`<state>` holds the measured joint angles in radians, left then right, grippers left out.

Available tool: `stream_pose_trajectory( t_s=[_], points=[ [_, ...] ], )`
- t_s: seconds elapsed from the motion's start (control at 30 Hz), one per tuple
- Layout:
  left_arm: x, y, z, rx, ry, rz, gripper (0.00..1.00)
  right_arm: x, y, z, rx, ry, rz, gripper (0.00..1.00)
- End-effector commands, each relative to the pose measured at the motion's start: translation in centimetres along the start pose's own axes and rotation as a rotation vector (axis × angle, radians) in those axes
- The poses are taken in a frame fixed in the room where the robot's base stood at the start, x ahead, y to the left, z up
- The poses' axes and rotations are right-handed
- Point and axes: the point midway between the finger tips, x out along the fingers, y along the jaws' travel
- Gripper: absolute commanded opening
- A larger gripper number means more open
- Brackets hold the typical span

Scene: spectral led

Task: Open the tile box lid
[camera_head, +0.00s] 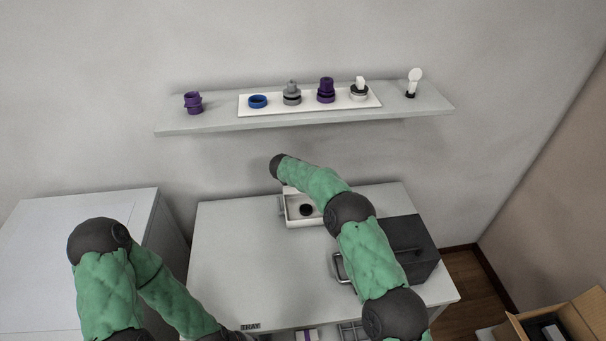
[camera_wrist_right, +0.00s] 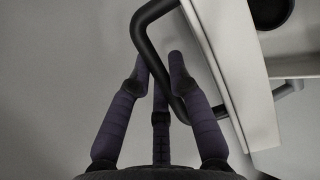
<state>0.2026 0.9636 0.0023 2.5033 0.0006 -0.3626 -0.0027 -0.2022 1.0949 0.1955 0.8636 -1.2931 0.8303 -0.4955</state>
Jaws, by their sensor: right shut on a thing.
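A small white box (camera_head: 290,222), which I take to be the tile box, stands on the table below the shelf. A dark round thing (camera_head: 306,209) shows inside it. In the right wrist view, the box's pale wall or lid edge (camera_wrist_right: 237,75) slants down the right side, with a dark bar handle (camera_wrist_right: 143,40) beside it. My right gripper (camera_wrist_right: 163,72) is shut on this handle, its fingers around the bar. In the head view my right arm reaches over the table and its fingers cannot be made out. My left gripper is out of view below the bottom edge.
A dark grey case (camera_head: 425,262) with handles stands at the table's right, partly behind my right arm. The white table (camera_head: 235,255) is clear at left. A shelf (camera_head: 210,124) above holds a white tray (camera_head: 308,107) of small parts. A cardboard box (camera_head: 590,312) stands at lower right.

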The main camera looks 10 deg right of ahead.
Motion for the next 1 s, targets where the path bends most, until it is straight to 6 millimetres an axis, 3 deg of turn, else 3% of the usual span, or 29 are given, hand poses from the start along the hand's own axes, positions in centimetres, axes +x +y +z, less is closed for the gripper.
stream_pose_trajectory(
  t_s=[0.37, 1.0],
  points=[
    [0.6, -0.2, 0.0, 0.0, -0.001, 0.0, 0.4, 1.9, 2.5, -0.8, 0.004, 0.001, 0.006, 0.0],
    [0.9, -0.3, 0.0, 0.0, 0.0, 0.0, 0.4, 3.0, 3.8, -1.2, 0.002, 0.002, 0.012, 0.0]
  ],
)
